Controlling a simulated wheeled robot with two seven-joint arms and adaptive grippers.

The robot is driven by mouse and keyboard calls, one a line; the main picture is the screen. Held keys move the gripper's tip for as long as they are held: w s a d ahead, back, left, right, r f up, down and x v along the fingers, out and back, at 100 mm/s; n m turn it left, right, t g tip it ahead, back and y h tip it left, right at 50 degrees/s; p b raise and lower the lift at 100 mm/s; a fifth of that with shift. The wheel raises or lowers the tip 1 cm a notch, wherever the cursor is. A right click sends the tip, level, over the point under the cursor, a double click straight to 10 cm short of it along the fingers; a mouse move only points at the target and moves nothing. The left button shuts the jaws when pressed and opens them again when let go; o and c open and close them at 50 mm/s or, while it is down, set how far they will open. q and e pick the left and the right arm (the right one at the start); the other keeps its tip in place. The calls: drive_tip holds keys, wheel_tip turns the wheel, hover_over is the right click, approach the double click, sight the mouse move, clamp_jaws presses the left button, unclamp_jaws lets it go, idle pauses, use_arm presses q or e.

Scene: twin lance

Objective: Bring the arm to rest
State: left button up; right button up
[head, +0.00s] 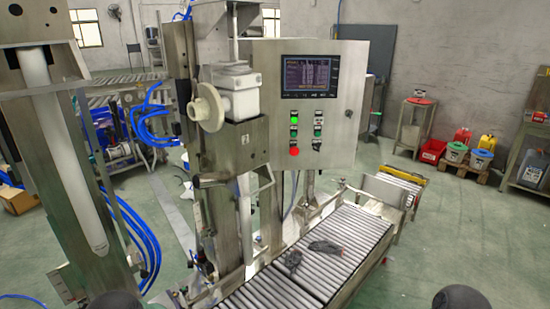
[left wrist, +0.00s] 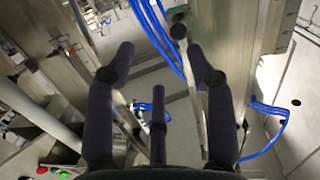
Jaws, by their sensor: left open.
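My left gripper (left wrist: 160,62) shows in the left wrist view with its dark fingers spread apart. It is open, and nothing is between the fingers. Behind it are metal columns and blue hoses (left wrist: 150,28); I cannot tell how far away they are. In the head view a dark rounded part of my left side shows at the bottom left edge, and another of my right side at the bottom right edge. I cannot make out gripper fingers on either. My right gripper is not in view.
A steel machine with a control box (head: 340,125) stands ahead. A roller conveyor (head: 345,228) bears two small dark items (head: 325,247). A tall metal column (head: 50,150) stands close on the left. Green floor (head: 430,255) is clear at right.

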use_arm(q)
drive_tip(key=s+d+f+m+g+h+p, duration=0.1)
drive_tip(key=s+d+f+m+g+h, duration=0.15)
drive_tip(key=d+f+h, duration=0.5)
drive_tip(key=s+d+f+m+g+h, duration=0.1)
drive_tip(key=s+d+f+m+h, duration=0.3)
drive_tip(key=d+f, duration=0.55)
drive_tip(key=s+d+m+g+h, duration=0.1)
drive_tip(key=s+d+g, duration=0.3)
drive_tip(key=s, duration=0.5)
drive_tip(key=s+d+m+g+h, duration=0.2)
drive_tip(key=s+d+g+h, duration=0.1)
drive_tip(key=s+d, duration=0.5)
drive_tip(key=shift+s+d+f+g+h+p, duration=0.2)
drive_tip(key=shift+s+g+h+p, duration=0.2)
drive_tip(key=shift+s, duration=0.35)
